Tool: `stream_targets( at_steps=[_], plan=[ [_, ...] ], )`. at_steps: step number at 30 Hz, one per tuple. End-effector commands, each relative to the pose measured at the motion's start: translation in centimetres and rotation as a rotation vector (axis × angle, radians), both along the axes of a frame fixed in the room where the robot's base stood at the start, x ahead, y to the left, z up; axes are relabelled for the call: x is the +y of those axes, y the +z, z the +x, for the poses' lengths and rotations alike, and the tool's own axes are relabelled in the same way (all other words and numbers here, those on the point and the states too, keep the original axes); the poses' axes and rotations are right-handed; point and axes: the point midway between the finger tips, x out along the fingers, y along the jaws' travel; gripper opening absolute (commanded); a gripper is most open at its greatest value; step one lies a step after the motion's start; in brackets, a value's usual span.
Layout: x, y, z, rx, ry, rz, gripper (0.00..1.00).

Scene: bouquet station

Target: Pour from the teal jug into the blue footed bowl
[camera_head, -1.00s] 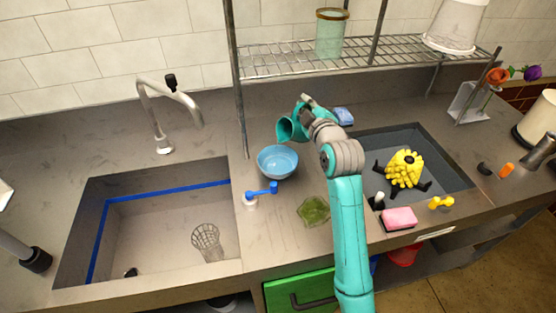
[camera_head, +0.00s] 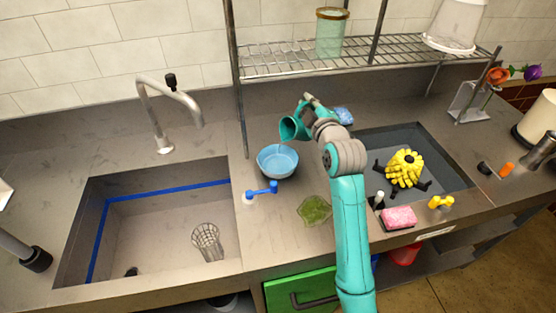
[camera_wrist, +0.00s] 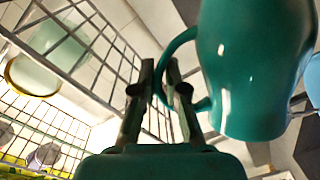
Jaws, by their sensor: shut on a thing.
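The teal jug (camera_head: 292,128) is held tilted just above and behind the blue footed bowl (camera_head: 277,163), its mouth facing left and down. A faint pale streak seems to run from its lip toward the bowl, too small to be sure of. The bowl stands upright on the counter beside the sink; its foot is hidden. My gripper (camera_wrist: 160,80) is shut on the jug's handle, and the jug's body (camera_wrist: 250,75) fills the right of the wrist view. A sliver of light blue, likely the bowl (camera_wrist: 313,80), shows at that view's right edge.
A green sponge-like piece (camera_head: 314,210) lies to the right. A sink (camera_head: 150,235) is at left. A wire shelf (camera_head: 300,62) with a glass jar (camera_head: 330,32) hangs behind.

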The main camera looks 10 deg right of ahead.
Motion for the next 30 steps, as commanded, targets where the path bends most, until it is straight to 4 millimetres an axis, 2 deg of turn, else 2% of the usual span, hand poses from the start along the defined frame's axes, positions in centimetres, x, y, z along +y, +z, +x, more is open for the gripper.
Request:
stream_targets(
  at_steps=[15,19,22,30],
  plan=[
    [0.0,0.2,0.0,-0.005,0.000,-0.003,0.00],
    [-1.8,0.8,0.6,0.076,0.003,0.184,0.00],
    [-2.7,-0.4,0.9,0.150,0.008,0.345,0.00],
    [-3.0,-0.7,1.0,0.205,0.011,0.469,0.00]
  ],
)
